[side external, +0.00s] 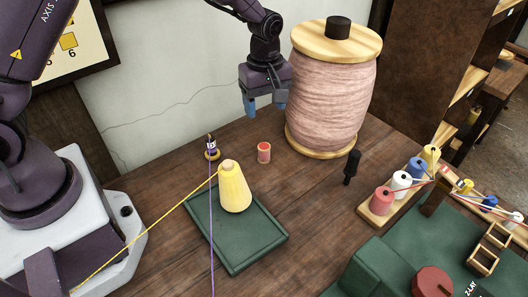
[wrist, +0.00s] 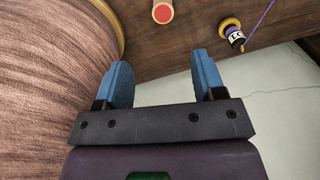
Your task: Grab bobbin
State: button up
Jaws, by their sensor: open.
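My gripper (side external: 264,106) hangs above the back of the table, left of the large pink spool, with its blue fingers apart and nothing between them. The wrist view also shows the open fingers (wrist: 163,66). A small red-topped bobbin (side external: 263,153) stands upright on the table below the gripper; it also shows at the top of the wrist view (wrist: 163,12), beyond the fingertips. A small purple bobbin with a gold base (side external: 212,152) stands to its left, and in the wrist view (wrist: 236,38) it is right of the fingers. Which one the task means I cannot tell.
The large pink spool (side external: 328,100) stands close to the gripper's right. A yellow cone (side external: 234,188) stands on a green tray (side external: 245,262). A black upright handle (side external: 351,167) and a rack of coloured spools (side external: 378,209) are at right. Yellow and purple threads cross the left side.

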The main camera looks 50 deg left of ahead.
aim_at(264, 146)
jog(key=shift+n, duration=0.3)
notch_tip(264, 146, down, 7)
jog(key=shift+s, duration=0.1)
jog(key=shift+s+d+f, duration=0.15)
jog(key=shift+f, duration=1.35)
jog(key=shift+s+d+f, duration=0.1)
jog(key=shift+f, duration=1.4)
jog(key=shift+c, duration=0.4)
jog(key=c, duration=0.9)
